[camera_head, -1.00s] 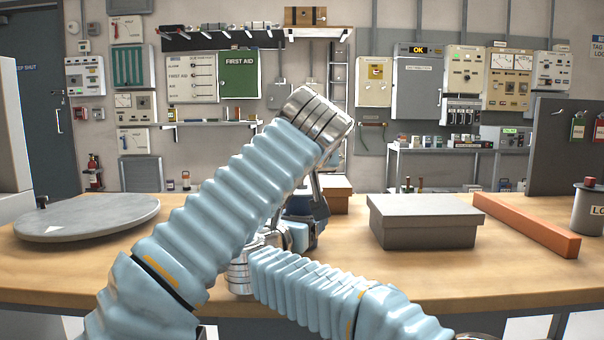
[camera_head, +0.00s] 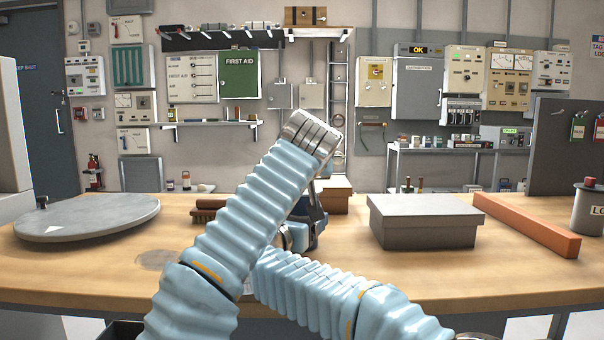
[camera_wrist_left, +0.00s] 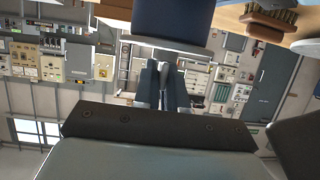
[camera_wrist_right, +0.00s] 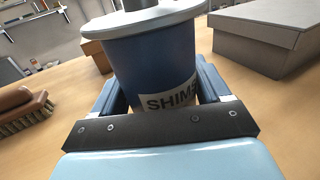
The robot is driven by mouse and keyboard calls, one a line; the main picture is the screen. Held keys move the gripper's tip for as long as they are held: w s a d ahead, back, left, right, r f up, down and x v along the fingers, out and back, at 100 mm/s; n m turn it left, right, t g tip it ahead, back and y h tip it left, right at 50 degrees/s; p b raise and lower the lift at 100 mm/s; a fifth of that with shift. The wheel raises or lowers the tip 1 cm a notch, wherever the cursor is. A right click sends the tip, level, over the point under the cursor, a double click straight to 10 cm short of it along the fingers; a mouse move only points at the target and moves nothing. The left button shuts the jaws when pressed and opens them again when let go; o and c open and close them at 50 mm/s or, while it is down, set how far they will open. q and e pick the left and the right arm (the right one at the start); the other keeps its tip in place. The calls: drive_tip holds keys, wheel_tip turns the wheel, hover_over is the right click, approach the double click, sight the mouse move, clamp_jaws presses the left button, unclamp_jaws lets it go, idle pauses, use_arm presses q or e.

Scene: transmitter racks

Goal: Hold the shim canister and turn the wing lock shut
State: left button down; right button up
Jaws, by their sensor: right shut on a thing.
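The shim canister (camera_wrist_right: 150,68) is a dark blue tub with a white "SHIMS" label and a pale wide lid (camera_wrist_right: 140,24). My right gripper (camera_wrist_right: 158,86) has its two fingers on both sides of the tub and is shut on it. In the left wrist view, which is upside down, the canister (camera_wrist_left: 172,20) shows at the top. A small grey wing lock (camera_wrist_left: 163,68) stands out from its lid. My left gripper (camera_wrist_left: 163,82) has its fingers close together around the lock; whether they touch it is unclear. In the head view my left arm hides most of this.
A grey lidded box (camera_head: 424,222) and an orange bar (camera_head: 526,225) lie to the right on the wooden bench (camera_head: 400,270). A round grey plate (camera_head: 88,218) lies at the left. A brush (camera_head: 208,204) and a brown box (camera_head: 335,193) are behind my arms.

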use_arm(q)
drive_tip(key=shift+a+m+h, duration=0.2)
drive_tip(key=shift+m+h, duration=0.7)
drive_tip(key=shift+h, duration=0.1)
drive_tip(key=shift+d+m+g+h, duration=0.2)
drive_tip(key=shift+m+g+h, duration=0.1)
drive_tip(key=shift+m+h, duration=0.35)
drive_tip(key=c, duration=1.3)
unclamp_jaws()
drive_tip(key=v, duration=1.2)
drive_tip(key=shift+f, duration=0.1)
